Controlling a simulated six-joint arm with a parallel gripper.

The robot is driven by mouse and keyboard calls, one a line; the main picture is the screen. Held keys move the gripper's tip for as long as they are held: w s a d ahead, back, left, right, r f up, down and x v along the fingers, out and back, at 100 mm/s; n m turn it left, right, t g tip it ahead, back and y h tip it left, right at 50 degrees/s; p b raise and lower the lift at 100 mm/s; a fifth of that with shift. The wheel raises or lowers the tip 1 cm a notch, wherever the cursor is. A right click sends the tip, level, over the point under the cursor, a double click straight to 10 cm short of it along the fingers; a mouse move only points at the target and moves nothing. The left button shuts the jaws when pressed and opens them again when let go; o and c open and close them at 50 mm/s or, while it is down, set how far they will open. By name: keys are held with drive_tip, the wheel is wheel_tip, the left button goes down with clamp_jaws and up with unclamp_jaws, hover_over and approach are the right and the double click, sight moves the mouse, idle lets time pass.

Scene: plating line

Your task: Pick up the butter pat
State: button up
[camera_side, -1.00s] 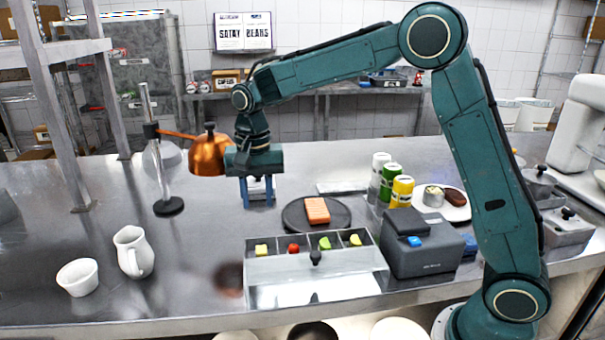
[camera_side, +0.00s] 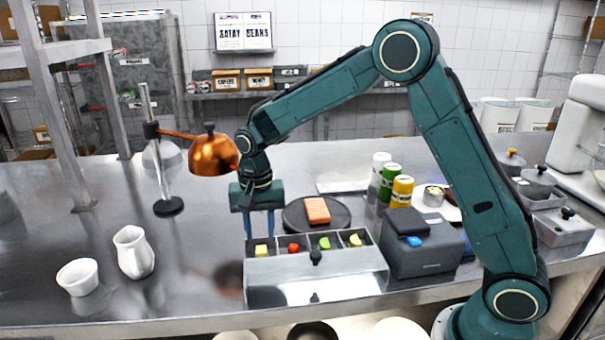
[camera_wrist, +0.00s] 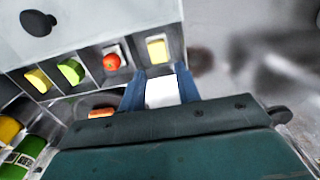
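A small pale yellow block, which looks like the butter pat (camera_side: 261,250), sits in the leftmost compartment of the grey divided bin (camera_side: 318,285). It also shows in the wrist view (camera_wrist: 157,50), just beyond my fingertips. My gripper (camera_side: 259,230) points down over the back edge of that compartment, with its two blue fingers apart. In the wrist view my gripper (camera_wrist: 161,92) has a bright white patch between its fingers; I cannot tell what surface that is. Nothing is seen held.
Neighbouring compartments hold a red piece (camera_side: 293,248), a green piece (camera_side: 324,243) and a yellow-green piece (camera_side: 355,240). A dark round board (camera_side: 292,218) with an orange block (camera_side: 317,210) lies behind. A copper lamp (camera_side: 212,155) hangs left of my wrist. A grey box (camera_side: 425,255) stands right.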

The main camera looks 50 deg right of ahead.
sight(261, 245)
drive_tip(key=shift+f, duration=1.7)
drive_tip(key=c, duration=0.5)
